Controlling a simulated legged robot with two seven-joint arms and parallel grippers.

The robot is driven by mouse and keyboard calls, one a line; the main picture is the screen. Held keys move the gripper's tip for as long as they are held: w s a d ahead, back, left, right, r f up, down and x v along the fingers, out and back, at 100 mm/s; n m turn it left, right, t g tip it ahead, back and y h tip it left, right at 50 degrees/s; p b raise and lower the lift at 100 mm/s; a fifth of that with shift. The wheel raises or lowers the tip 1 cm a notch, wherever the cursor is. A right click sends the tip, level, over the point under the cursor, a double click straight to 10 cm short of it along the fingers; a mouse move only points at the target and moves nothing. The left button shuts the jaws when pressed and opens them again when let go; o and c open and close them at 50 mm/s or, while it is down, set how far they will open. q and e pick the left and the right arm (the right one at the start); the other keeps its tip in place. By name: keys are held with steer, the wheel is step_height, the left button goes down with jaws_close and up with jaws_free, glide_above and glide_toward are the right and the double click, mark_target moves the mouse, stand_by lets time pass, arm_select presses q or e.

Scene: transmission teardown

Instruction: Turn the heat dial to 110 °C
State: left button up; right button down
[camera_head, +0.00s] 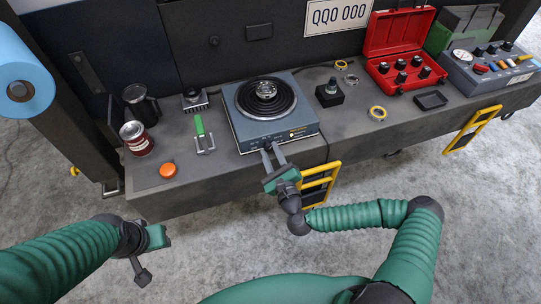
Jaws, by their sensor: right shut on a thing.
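The hot plate (241,123) stands on the grey bench, with a dark round coil on top and knobs on its front panel. A metal part (266,90) sits on the coil. My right gripper (271,151) reaches the front panel from below, shut on the heat dial, which its fingers mostly hide. The dial's setting is too small to read. My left gripper (142,270) hangs over the floor at the lower left, away from the bench; its finger gap is not clear.
Left of the hot plate are a green-handled tool (199,129), a dark red can (136,140), an orange puck (168,170) and a dark jug (140,101). Yellow handles (333,170) stick out in front.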

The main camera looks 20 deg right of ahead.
steer(key=m+b, duration=0.1)
steer(key=m, duration=0.1)
steer(key=f+m+b, duration=0.1)
steer(key=m, duration=0.1)
steer(key=shift+s, duration=0.1)
steer(key=shift+r+m+b, duration=0.1)
steer(key=shift+m+b, duration=0.45)
steer(key=shift+m, duration=0.45)
steer(key=c, duration=1.1)
jaws_free()
steer(key=shift+r, duration=0.1)
steer(key=shift+r, duration=0.1)
